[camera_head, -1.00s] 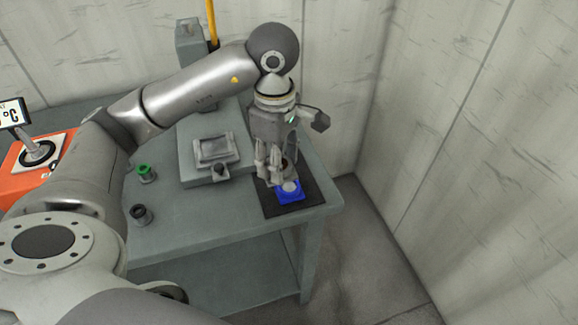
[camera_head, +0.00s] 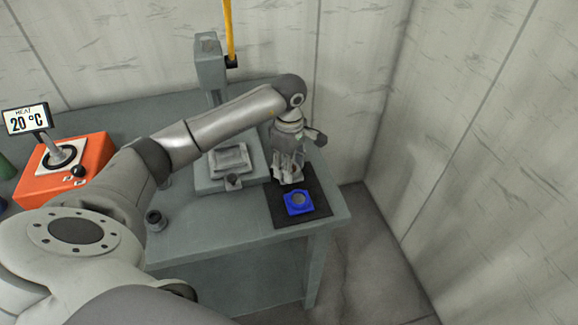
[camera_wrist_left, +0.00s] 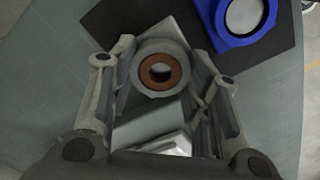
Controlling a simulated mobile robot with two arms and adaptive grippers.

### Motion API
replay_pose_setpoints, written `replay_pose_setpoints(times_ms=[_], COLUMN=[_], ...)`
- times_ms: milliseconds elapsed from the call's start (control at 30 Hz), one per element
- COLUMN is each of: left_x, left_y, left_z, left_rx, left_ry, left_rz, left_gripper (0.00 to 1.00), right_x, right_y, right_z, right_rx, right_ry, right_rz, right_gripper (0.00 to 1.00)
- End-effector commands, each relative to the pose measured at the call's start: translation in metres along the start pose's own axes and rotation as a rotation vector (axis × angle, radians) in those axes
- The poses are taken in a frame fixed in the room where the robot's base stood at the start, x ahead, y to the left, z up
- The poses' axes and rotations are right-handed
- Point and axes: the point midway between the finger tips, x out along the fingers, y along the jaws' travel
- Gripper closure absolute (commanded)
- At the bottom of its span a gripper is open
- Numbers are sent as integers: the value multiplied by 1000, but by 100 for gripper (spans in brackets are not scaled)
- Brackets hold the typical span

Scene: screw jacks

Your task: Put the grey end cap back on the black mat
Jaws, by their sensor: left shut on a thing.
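The grey end cap (camera_wrist_left: 160,62), a grey ring with a brown inner ring, is between the fingers of my left gripper (camera_wrist_left: 166,72) in the left wrist view. The gripper is shut on it. In the head view my left gripper (camera_head: 288,178) points down over the back part of the black mat (camera_head: 287,218); the cap is mostly hidden there. The mat also shows in the left wrist view (camera_wrist_left: 272,48). I cannot tell the cap's exact height above it. A blue square part (camera_head: 299,203) with a round light centre lies on the mat, in front of the gripper.
A grey press-like stand (camera_head: 210,75) with a low base (camera_head: 205,180) is left of the mat. A small dark cylinder (camera_head: 155,220) stands on the table (camera_head: 215,235). Walls close in behind and right.

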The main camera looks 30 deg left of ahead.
Motion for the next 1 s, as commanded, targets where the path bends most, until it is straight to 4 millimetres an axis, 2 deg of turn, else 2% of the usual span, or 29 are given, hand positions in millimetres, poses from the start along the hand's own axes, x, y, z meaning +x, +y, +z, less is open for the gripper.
replay_pose_setpoints(times_ms=[33,100,467,500,633,667,1000], left_x=[3,11,20,19,19,19,17], left_y=[-1,0,0,0,0,0,0], left_z=[1,0,0,0,0,0,0], left_rx=[0,-1,0,0,0,0,0], left_ry=[-1,-1,0,1,0,0,0], left_rz=[-4,-1,3,1,1,1,1], left_gripper=[90,90,90,53,37,34,34], right_x=[-9,-12,-5,-6,-7,-7,-8], right_y=[0,0,1,1,1,1,1], right_z=[-3,-5,-6,-6,-5,-5,-5], right_rx=[0,0,0,0,0,0,0], right_ry=[4,7,9,9,8,8,7], right_rz=[0,0,1,1,1,1,1], right_gripper=[45,45,45,45,45,45,45])
